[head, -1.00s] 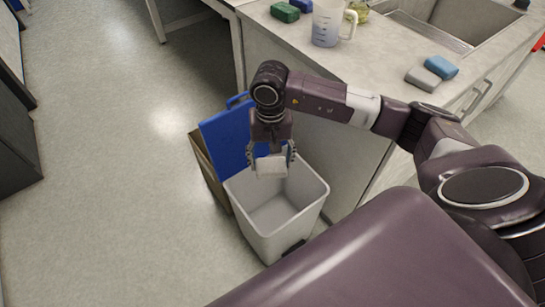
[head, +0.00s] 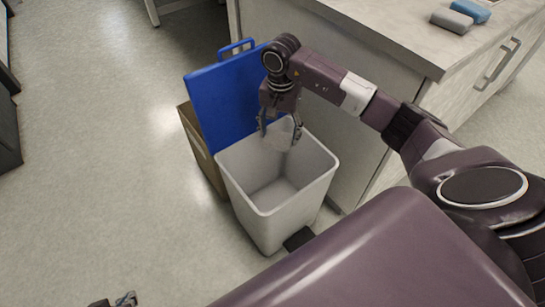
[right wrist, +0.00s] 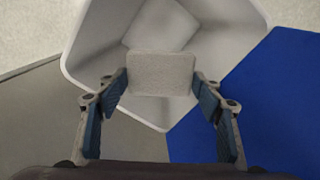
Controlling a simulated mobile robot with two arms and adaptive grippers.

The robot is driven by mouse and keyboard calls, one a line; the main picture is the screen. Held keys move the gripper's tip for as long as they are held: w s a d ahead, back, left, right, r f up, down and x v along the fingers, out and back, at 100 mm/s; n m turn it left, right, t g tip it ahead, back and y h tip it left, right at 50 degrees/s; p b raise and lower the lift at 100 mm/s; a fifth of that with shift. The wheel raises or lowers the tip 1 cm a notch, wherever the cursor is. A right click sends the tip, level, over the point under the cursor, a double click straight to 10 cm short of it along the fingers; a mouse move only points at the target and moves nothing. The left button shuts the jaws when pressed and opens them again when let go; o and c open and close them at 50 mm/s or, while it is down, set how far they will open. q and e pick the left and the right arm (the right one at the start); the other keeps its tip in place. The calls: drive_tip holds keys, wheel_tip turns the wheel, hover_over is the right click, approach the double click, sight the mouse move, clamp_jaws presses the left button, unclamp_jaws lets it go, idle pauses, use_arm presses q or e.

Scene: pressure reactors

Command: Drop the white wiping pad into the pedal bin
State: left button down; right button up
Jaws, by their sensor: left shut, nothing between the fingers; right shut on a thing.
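The white wiping pad (head: 279,133) is held between the fingers of my right gripper (head: 280,126), above the back part of the bin opening. In the right wrist view the pad (right wrist: 161,73) sits between the two fingertips, with the bin interior below it. The pedal bin (head: 262,223) is light grey with its blue lid (head: 232,98) swung up and open. The inside that shows looks empty. My left gripper (head: 125,299) shows only partly at the bottom left edge, shut and empty, away from the bin.
A brown box (head: 203,150) stands behind and left of the bin. A bench (head: 375,30) with a cabinet is close on the right, with a grey sponge (head: 451,20) and a blue sponge (head: 471,10) on top. The floor on the left is clear.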

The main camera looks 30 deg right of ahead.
wheel_tip(320, 180, down, 3)
drive_tip(key=shift+r+b, duration=0.2)
drive_tip(key=shift+b, duration=0.65)
use_arm(q)
drive_tip(key=w+d+r+t+h+b, duration=0.1)
drive_tip(key=w+d+r+t, duration=0.1)
drive_tip(key=w+r+t, duration=0.3)
drive_tip(key=w+d+r+t+h+b, duration=0.1)
drive_tip(key=w+d+r+t+h, duration=0.1)
drive_tip(key=w+r+t, duration=0.3)
drive_tip(key=w+d+r, duration=0.1)
drive_tip(key=w+r, duration=0.2)
drive_tip(key=r, duration=0.3)
drive_tip(key=shift+d, duration=0.3)
use_arm(e)
wheel_tip(320, 180, down, 3)
use_arm(q)
drive_tip(key=shift+w, duration=0.1)
use_arm(e)
drive_tip(key=o, duration=1.1)
